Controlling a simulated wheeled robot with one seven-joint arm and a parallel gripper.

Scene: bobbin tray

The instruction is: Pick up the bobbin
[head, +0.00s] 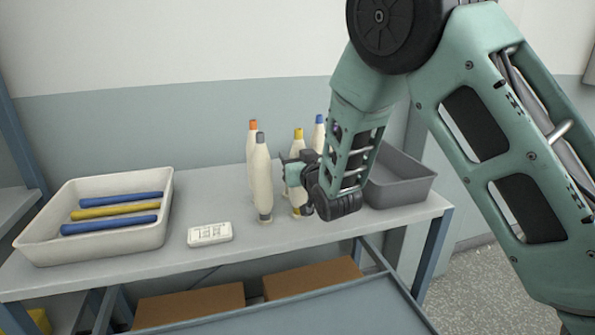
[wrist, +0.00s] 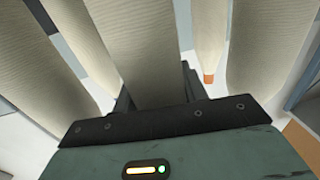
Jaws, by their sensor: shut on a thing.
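Several cream bobbins with coloured ends stand on the grey table. In the head view the grey-tipped bobbin (head: 262,180) stands in front of the orange-tipped bobbin (head: 251,140), and the blue-tipped bobbin (head: 318,135) stands behind at right. The yellow-tipped bobbin (head: 297,196) is partly hidden by my gripper (head: 294,172), which reaches it from the right and is shut on it. It looks upright; I cannot tell whether its base touches the table. In the wrist view a cream bobbin (wrist: 142,50) fills the space between the jaws, with other bobbins close on both sides.
A white tray (head: 38,245) with blue and yellow rods stands at left. A small white device (head: 209,234) lies between it and the bobbins. A grey bin (head: 405,190) stands at right behind my arm. The table front (head: 110,262) is clear.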

